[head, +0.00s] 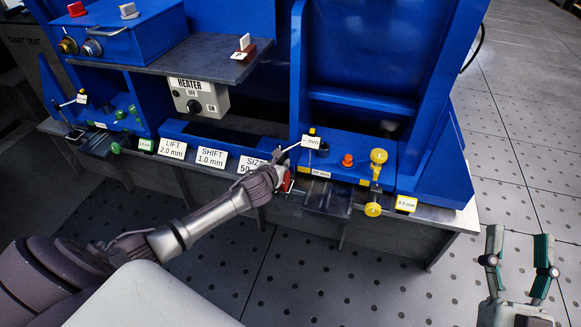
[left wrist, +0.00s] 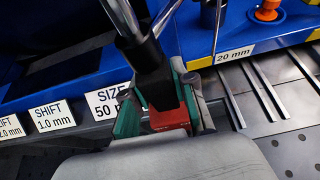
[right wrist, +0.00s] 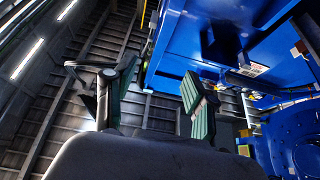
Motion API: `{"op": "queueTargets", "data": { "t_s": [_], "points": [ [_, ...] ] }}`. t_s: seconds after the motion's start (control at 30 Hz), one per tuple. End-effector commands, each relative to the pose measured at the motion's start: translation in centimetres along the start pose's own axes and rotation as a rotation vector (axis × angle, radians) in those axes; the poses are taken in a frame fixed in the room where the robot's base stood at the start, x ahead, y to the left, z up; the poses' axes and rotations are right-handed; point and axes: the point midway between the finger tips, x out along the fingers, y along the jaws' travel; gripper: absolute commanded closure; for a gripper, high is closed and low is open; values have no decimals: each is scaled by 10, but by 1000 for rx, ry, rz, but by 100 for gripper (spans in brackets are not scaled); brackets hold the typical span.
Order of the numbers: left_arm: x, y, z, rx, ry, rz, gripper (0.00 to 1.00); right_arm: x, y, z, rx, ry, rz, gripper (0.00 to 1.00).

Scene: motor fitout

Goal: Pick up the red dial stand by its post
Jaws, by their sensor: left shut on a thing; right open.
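The red dial stand shows its red base (left wrist: 166,119) and dark post (left wrist: 153,75) in the left wrist view. My left gripper (left wrist: 160,98) is shut around the post, just above the red base, with a green-padded finger on each side. In the head view the left gripper (head: 279,171) is at the front edge of the bench, and a bit of the red base (head: 287,183) shows beside it. Whether the base touches the bench is hidden. My right gripper (head: 517,265) is open and empty, right of the bench; its spread fingers also show in the right wrist view (right wrist: 160,98).
Blue fixtures (head: 345,160) stand close behind the left gripper. A grey heater box (head: 199,97) hangs under a shelf (head: 180,62). Yellow knobs (head: 378,157) and an orange knob (head: 347,160) stand right of the left gripper. Floor around the right gripper is clear.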

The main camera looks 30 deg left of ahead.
Motion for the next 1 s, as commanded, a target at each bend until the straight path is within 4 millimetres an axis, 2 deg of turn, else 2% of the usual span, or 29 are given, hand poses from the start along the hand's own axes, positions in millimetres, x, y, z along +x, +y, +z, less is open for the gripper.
{"op": "queueTargets", "data": {
  "t_s": [0.03,1.0],
  "points": [
    [-2,0,5,-1,-8,-2,100,1,1,1,-1,-15,1,44],
    [-20,0,-4,0,-8,-2,100,-11,8,49,-10,-313,16,44]
  ]
}}
